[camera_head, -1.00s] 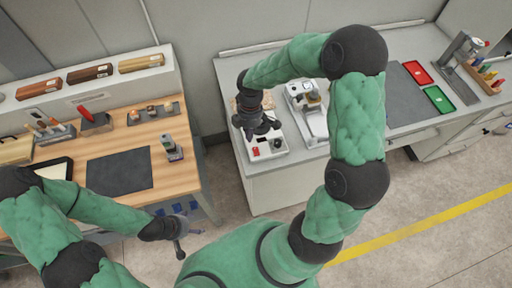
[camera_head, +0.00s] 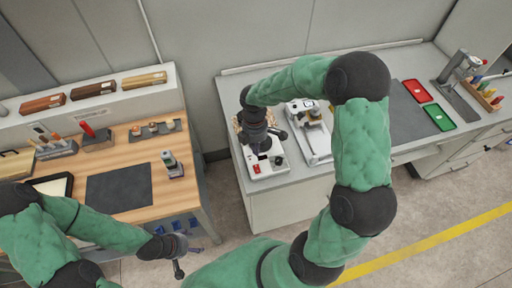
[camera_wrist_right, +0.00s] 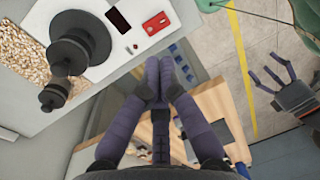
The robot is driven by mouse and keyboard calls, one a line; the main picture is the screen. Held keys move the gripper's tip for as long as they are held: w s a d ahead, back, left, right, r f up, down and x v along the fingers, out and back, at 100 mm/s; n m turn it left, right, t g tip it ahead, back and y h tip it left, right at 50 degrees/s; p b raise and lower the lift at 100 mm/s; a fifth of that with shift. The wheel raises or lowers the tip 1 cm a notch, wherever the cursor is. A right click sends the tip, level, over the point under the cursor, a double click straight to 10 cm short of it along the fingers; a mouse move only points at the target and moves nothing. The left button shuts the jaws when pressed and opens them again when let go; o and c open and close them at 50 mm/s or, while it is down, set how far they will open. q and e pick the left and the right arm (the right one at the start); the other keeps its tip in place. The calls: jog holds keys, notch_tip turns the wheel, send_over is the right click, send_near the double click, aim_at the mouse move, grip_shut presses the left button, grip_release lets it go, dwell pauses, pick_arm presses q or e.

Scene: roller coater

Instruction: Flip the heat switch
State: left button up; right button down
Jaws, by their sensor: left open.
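A white device (camera_head: 277,165) stands on the left part of the grey counter, with a small red switch (camera_head: 257,169) on its front. In the right wrist view the red switch (camera_wrist_right: 156,23) sits beside a dark panel (camera_wrist_right: 118,18) and black stacked discs (camera_wrist_right: 78,42). My right gripper (camera_head: 264,147) is over the device and hides part of it. In the right wrist view its fingers (camera_wrist_right: 160,98) are drawn together with nothing visible between them, apart from the switch. My left gripper (camera_head: 182,252) is open and empty, low in front of the wooden table; its spread fingers also show in the wrist view (camera_wrist_right: 270,82).
A white instrument (camera_head: 312,128) stands just right of the device. Red (camera_head: 417,91) and green (camera_head: 439,117) trays lie further right. The wooden table (camera_head: 142,187) on the left holds a dark mat (camera_head: 118,188) and a small bottle (camera_head: 172,165). Bare floor separates table and counter.

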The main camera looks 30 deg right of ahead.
aim_at(257, 170)
pick_arm(q)
jog(key=shift+f+b, duration=0.35)
jog(key=shift+f, duration=0.05)
pick_arm(e)
jog(key=f, duration=0.3)
jog(key=s+f, duration=0.1)
jog(key=f, duration=0.6)
jog(key=shift+s+a+f, duration=0.15)
jog(key=shift+f, duration=0.05)
